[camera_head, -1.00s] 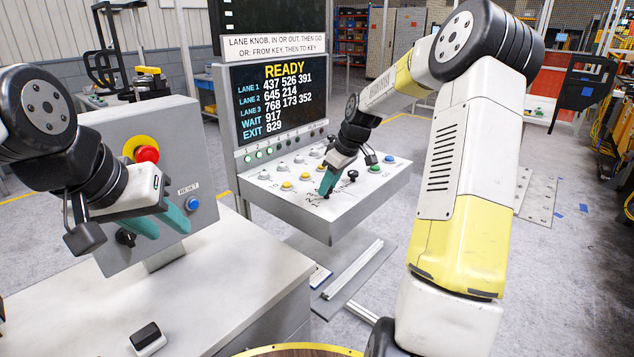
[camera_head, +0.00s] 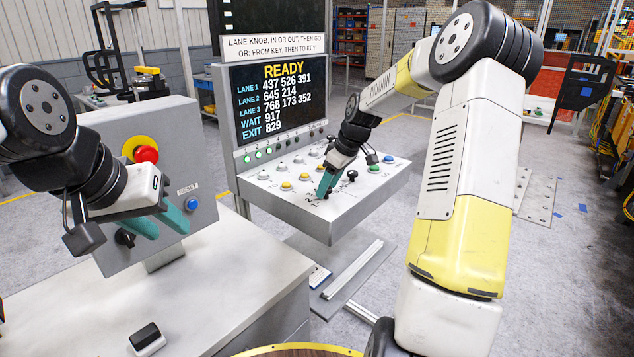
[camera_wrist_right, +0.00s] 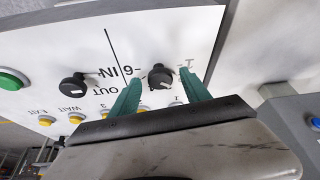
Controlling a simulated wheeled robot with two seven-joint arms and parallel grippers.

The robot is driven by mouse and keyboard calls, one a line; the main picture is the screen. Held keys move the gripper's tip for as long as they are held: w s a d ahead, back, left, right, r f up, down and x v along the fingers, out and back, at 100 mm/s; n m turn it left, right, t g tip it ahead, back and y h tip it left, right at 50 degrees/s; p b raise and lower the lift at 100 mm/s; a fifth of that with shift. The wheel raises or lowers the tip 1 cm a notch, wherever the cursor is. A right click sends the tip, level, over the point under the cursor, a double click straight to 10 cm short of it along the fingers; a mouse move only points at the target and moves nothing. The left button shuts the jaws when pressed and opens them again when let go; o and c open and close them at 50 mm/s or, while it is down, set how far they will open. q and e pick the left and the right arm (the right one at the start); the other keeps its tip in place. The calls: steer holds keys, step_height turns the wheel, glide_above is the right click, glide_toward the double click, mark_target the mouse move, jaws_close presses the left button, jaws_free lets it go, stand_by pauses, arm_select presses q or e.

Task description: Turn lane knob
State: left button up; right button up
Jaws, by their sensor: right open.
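The sloped grey panel (camera_head: 285,205) carries two black knobs. In the right wrist view, one knob (camera_wrist_right: 160,77) lies between the fingertips of my right gripper (camera_wrist_right: 161,84), which is open around it, with a gap visible on each side. A small pale mark shows on this knob. In the head view my right gripper (camera_head: 325,186) points down at the panel's front and mostly hides that knob. The other knob (camera_wrist_right: 73,85), beside the IN and OUT lettering, also shows in the head view (camera_head: 352,175). My left gripper (camera_head: 166,222) is open and empty by the left box.
The display (camera_head: 280,100) reads READY above lane lists. Yellow, white, green and blue buttons sit on the panel near the knobs. The left box (camera_head: 165,150) has a red emergency button (camera_head: 147,154), a blue button (camera_head: 191,203) and a black knob (camera_head: 125,238).

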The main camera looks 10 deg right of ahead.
steer(key=v, duration=0.7)
steer(key=shift+r, duration=0.35)
steer(key=shift+s+d, duration=0.1)
steer(key=shift+d, duration=0.05)
